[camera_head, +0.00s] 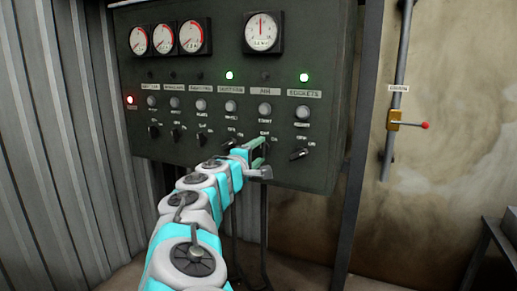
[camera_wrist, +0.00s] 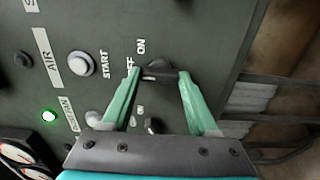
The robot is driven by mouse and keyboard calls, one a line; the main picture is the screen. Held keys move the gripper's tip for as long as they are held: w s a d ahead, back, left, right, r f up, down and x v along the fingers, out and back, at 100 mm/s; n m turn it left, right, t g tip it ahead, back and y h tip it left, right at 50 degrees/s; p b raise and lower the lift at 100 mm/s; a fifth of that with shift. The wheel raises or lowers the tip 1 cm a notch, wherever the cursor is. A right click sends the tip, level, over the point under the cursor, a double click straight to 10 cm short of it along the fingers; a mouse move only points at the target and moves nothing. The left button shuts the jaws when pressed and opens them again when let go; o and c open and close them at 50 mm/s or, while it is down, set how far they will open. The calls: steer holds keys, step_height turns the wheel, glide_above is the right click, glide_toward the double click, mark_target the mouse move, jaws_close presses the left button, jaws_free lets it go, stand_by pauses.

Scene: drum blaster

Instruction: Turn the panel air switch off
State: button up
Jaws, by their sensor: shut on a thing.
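The air switch (camera_wrist: 158,75) is a small black rotary knob on the dark green control panel (camera_head: 228,60). In the wrist view it sits between the two green fingertips of my gripper (camera_wrist: 158,76), which is shut on it. OFF and ON are printed beside the knob; I cannot tell clearly which one it points to. The AIR label (camera_wrist: 46,57) and white START button (camera_wrist: 82,64) are in line with it. The air lamp (camera_wrist: 23,60) is dark. In the head view my gripper (camera_head: 258,149) reaches the panel's lower part and hides the knob.
Neighbouring columns carry similar buttons and knobs, including the sockets knob (camera_head: 299,154) right of my gripper. Two green lamps (camera_head: 229,76) (camera_head: 304,77) and a red lamp (camera_head: 130,100) are lit. Gauges (camera_head: 262,32) line the top. A brass valve (camera_head: 394,120) is on a pipe at right.

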stand_by(0.4)
steer(key=o, duration=1.4)
steer(key=shift+b+v, duration=0.35)
steer(key=shift+v, duration=3.6)
